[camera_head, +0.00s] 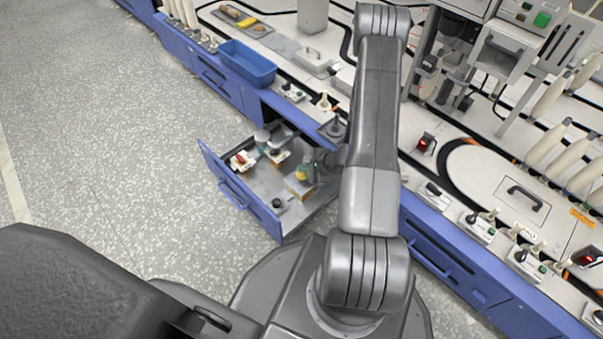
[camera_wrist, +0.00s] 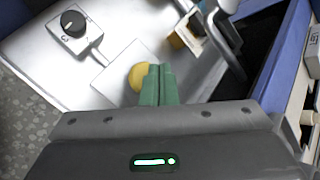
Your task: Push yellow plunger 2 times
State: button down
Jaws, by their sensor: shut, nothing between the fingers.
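The yellow plunger (camera_wrist: 137,78) shows as a round cap on a pale square plate (camera_wrist: 108,80) in the wrist view. In the head view the yellow plunger (camera_head: 301,173) is inside the open drawer, partly hidden by my gripper. My gripper (camera_wrist: 158,72) has its green fingers shut together with nothing between them. The fingertips overlap the right edge of the yellow cap in the wrist view. I cannot tell whether they touch it. In the head view my gripper (camera_head: 315,169) is at the right side of the plunger.
The blue-fronted drawer (camera_head: 239,197) is pulled out. A black knob (camera_wrist: 73,23) sits in it near the plunger. A red-topped device (camera_head: 243,160) and another fixture (camera_head: 278,155) stand farther back in it. A blue bin (camera_head: 247,63) is on the counter.

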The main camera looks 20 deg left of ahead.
aim_at(305, 175)
jog(key=shift+f+b, duration=0.25)
jog(key=shift+b, duration=0.15)
dwell(0.5)
jog(key=shift+f+b, duration=0.25)
jog(key=shift+b, duration=0.15)
jog(key=shift+f+b, duration=0.95)
dwell(0.9)
jog(key=shift+r, duration=0.15)
jog(key=shift+r+p, duration=0.65)
jog(key=shift+r, duration=0.6)
jog(key=shift+r, duration=0.1)
jog(key=shift+r+p, duration=1.15)
jog(key=shift+r, duration=1.3)
jog(key=shift+d+f, duration=0.1)
dwell(0.4)
